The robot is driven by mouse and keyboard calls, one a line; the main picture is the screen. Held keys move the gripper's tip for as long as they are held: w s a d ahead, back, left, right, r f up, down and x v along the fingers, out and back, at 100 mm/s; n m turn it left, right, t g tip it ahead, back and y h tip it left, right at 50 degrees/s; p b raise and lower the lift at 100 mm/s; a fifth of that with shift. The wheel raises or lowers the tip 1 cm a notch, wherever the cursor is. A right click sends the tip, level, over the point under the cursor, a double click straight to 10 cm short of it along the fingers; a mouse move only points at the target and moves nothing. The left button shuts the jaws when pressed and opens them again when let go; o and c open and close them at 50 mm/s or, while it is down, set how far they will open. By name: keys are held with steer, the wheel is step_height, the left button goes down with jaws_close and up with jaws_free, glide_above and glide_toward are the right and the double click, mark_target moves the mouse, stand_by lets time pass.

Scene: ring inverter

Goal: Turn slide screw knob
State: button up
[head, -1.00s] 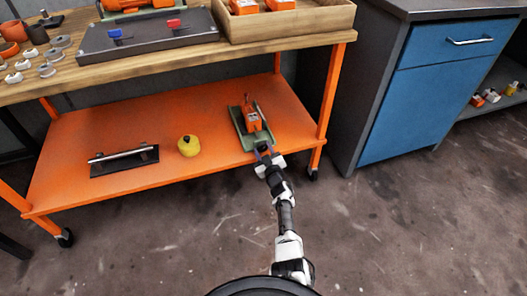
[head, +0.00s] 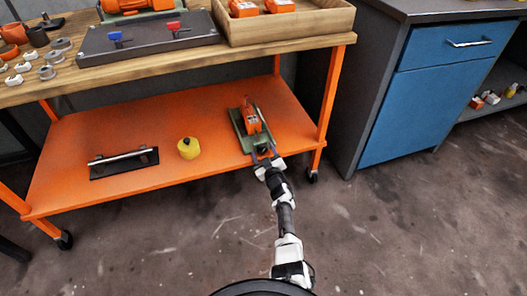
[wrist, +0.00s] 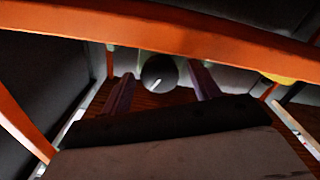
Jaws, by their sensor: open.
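A green slide base (head: 237,124) with an orange block (head: 250,116) on it lies on the right part of the orange lower shelf. Its near end faces my arm. In the wrist view, a dark round knob (wrist: 159,73) with a white mark shows below an orange bar, between my two fingers. My gripper (head: 264,154) is at the near end of the slide, at the shelf's front edge. In the wrist view my gripper (wrist: 163,88) is open, one finger on each side of the knob, with visible gaps. Whether a finger touches the knob cannot be told.
The orange shelf (head: 105,125) also holds a yellow round object (head: 188,148) and a black plate with a silver rod (head: 123,161) to the left. The wooden tabletop (head: 190,48) overhangs above. A blue cabinet (head: 405,115) stands to the right.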

step_height(320, 180, up, 20)
steer(key=p, duration=1.2)
steer(key=shift+p, duration=0.3)
